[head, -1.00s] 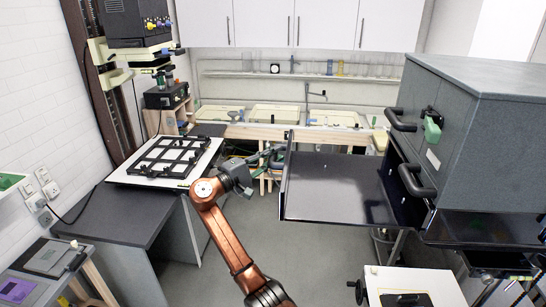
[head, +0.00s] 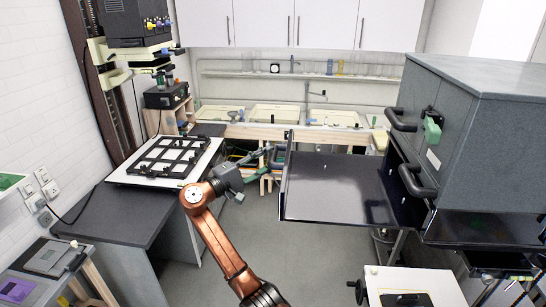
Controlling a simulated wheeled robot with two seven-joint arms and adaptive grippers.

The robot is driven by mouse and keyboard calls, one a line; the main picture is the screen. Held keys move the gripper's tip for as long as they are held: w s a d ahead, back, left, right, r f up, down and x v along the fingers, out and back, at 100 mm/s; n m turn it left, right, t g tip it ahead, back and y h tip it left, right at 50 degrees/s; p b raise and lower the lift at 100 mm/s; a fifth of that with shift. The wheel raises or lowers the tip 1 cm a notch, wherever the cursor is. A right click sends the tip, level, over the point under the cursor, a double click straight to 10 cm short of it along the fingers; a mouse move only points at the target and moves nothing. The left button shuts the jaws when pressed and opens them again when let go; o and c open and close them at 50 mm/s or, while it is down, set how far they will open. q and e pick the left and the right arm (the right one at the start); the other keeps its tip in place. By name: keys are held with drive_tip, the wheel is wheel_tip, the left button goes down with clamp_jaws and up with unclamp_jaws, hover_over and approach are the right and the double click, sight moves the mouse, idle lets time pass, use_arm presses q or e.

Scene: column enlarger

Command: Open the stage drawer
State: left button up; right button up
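The stage drawer (head: 335,190) is a dark, shallow, glossy tray. It stands pulled far out to the left from the big grey cabinet (head: 490,140) on the right. Its dark handle (head: 278,157) is on the outer front panel, at the tray's left end. My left gripper is not in view.
The cabinet has further dark handles (head: 418,182) and a green latch (head: 432,130). A white unit with a hand wheel (head: 412,287) stands below. A grey bench with a black-framed easel (head: 168,158) is at left. Grey floor is clear between bench and drawer.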

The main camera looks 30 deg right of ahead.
drive_tip(key=a+f, duration=0.1)
drive_tip(key=a, duration=0.8)
drive_tip(key=shift+s+a, duration=0.15)
drive_tip(key=shift+s, duration=0.2)
drive_tip(key=shift+f, duration=0.1)
